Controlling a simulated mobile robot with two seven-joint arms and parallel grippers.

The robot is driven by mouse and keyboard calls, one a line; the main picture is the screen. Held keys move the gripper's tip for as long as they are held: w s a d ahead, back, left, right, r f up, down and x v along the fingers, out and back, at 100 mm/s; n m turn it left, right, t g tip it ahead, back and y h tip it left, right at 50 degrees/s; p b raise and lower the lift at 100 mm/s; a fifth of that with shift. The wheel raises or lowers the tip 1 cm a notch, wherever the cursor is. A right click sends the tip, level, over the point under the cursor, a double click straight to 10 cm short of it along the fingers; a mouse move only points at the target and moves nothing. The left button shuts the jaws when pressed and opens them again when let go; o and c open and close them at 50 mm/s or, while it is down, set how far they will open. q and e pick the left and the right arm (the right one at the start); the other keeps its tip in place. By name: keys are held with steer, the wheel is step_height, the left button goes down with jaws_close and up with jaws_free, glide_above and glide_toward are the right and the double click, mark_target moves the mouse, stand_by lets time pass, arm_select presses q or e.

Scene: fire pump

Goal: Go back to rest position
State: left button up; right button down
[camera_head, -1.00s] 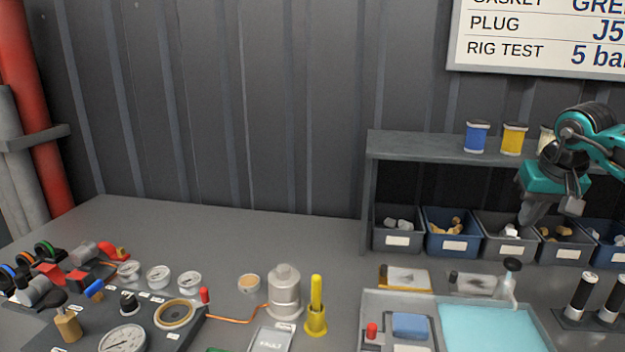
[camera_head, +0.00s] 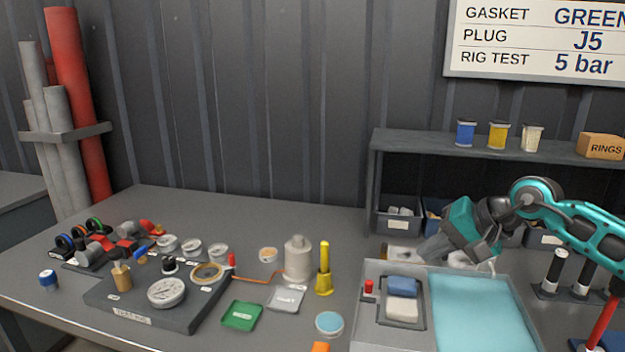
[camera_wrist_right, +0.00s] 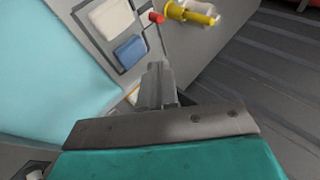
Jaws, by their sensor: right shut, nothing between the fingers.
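My right gripper (camera_head: 432,250) is a teal and grey head on a teal arm coming in from the right. It hangs above the back edge of the grey tray (camera_head: 368,312). In the right wrist view its fingers (camera_wrist_right: 157,75) are together with nothing between them. Beyond them lie the blue block (camera_wrist_right: 130,50) and the white block (camera_wrist_right: 110,18) in the tray. My left gripper shows in no view.
A shelf (camera_head: 420,139) with spools stands over bins at the back right. A white metal cylinder (camera_head: 298,260), a yellow plunger (camera_head: 324,272) and a dark board (camera_head: 130,318) with gauges fill the middle and left. Black cylinders (camera_head: 555,270) stand at the right.

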steer(key=s+a+r+m+t+y, duration=0.3)
steer(key=a+m+t+y, duration=0.15)
steer(key=a+m, duration=0.4)
steer(key=s+a+r+m+t+y, duration=0.3)
steer(key=a+m+y, duration=0.2)
steer(key=a+m, duration=0.4)
steer(key=s+d+f+n+h, duration=0.2)
steer(key=d+f+n+h, duration=0.2)
steer(key=n, duration=0.8)
steer(key=s+d+f+n+h, duration=0.3)
steer(key=f+n+h, duration=0.3)
steer(key=n, duration=0.6)
steer(key=s+d+f+n+h, duration=0.3)
steer(key=d+f+n+h, duration=0.2)
steer(key=n, duration=0.7)
steer(key=shift+d+f+h, duration=0.4)
steer(key=shift+d+h, duration=0.05)
steer(key=shift+h, duration=0.5)
steer(key=s+f+m+g+y, duration=0.1)
steer(key=s+f+m+g, duration=0.45)
steer(key=s, duration=0.45)
steer(key=s+f+m+g, duration=0.5)
steer(key=s+f, duration=0.1)
steer(key=s, duration=0.4)
steer(key=w+a+f+t+y, duration=0.2)
steer(key=w+f+t, duration=0.5)
steer(key=f, duration=0.1)
steer(key=shift+a+f+t, duration=0.3)
steer(key=shift+a+f, duration=0.05)
steer(key=shift+w, duration=0.1)
